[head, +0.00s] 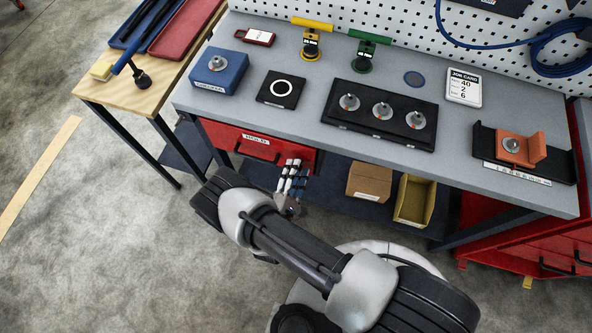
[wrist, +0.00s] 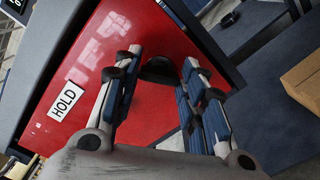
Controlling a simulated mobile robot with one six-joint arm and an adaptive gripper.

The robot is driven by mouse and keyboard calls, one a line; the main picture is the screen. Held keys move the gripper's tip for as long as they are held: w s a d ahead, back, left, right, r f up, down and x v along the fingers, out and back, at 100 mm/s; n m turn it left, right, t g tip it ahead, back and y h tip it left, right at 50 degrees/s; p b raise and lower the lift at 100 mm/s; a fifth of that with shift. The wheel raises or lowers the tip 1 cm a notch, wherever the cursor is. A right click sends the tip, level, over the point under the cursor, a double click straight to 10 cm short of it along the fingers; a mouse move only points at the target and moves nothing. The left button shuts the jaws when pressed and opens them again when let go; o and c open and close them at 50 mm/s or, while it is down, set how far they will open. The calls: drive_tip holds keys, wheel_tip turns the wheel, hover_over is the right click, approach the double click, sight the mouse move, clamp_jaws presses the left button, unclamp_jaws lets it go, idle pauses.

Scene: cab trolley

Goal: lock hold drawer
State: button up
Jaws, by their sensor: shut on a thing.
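The red hold drawer (head: 225,134) is under the front edge of the grey bench, with a white HOLD label (wrist: 66,101) on its front. Its front looks close to the bench edge; I cannot tell if it is fully closed. My gripper (head: 290,164) is at the right part of the drawer front. The fingers and the arm hide the knob in the head view.
A cardboard box (head: 369,182) and a yellow bin (head: 414,200) stand on the lower shelf, right of my gripper. The bench top (head: 320,70) above holds several fixtures and parts. A wooden side table (head: 160,93) stands at left. The floor in front is clear.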

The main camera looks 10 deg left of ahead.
drive_tip(key=m, duration=0.6)
drive_tip(key=shift+f+p, duration=0.1)
drive_tip(key=shift+p, duration=0.3)
drive_tip(key=shift+m, duration=0.3)
drive_tip(key=o, duration=1.1)
drive_tip(key=shift+c, duration=0.2)
drive_tip(key=s, duration=1.2)
drive_tip(key=shift+a, duration=0.45)
